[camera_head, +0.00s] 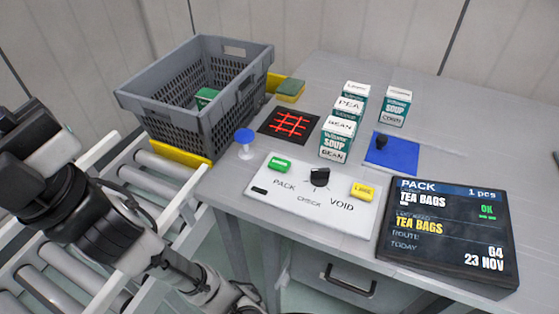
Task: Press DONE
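A white control panel (300,209) lies on the grey table. It has a green button (279,165) at its upper left and a yellow button (362,191) at its right. The lettering on both buttons is too small to read surely. A black knob (320,177) sits between them, with PACK, CHECK and VOID printed around it. My arm reaches up along the left side, away from the panel. The fingers of my gripper do not show, and nothing touches the buttons.
A grey crate (192,132) holding a green item (206,97) stands behind the panel. A blue-topped knob (244,136), soup boxes (336,139), a blue pad (392,153) and a screen reading PACK, TEA BAGS, OK (447,232) surround it. A roller conveyor (165,169) runs at left.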

